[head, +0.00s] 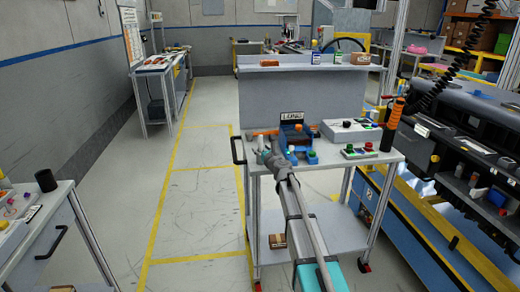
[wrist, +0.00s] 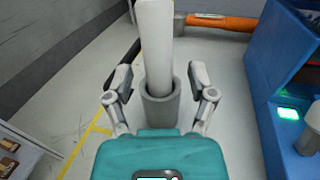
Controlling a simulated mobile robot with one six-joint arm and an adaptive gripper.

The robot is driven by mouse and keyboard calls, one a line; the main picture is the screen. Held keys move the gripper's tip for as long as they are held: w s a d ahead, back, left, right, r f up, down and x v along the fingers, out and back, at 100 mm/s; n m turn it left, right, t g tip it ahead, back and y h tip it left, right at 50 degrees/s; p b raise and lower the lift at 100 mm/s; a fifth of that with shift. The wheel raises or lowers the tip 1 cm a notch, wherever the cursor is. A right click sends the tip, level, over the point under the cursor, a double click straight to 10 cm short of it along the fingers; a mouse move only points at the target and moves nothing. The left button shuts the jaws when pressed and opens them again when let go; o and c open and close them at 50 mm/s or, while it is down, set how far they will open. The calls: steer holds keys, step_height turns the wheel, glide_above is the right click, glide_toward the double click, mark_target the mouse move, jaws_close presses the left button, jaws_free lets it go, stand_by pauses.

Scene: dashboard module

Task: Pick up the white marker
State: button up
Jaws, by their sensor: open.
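The white marker (wrist: 155,40) stands upright in a grey round holder (wrist: 160,108) in the middle of the wrist view. Its upper end runs out of the top of that picture. My gripper (wrist: 160,83) is open, with one finger on each side of the marker and holder. Gaps show between the fingers and the marker. In the head view my gripper (head: 265,150) is over the left part of the cart's worktop. I cannot make out the marker clearly there.
A hammer with an orange handle (wrist: 222,21) lies behind the marker. A blue bin (wrist: 262,95) stands close on the right, with a green-lit button (wrist: 289,113) beside it. In the head view, a grey box (head: 350,131) sits right on the cart (head: 390,157).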

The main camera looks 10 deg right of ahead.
steer(key=shift+w+a, duration=0.1)
steer(key=shift+w, duration=0.3)
jaws_close()
stand_by(0.4)
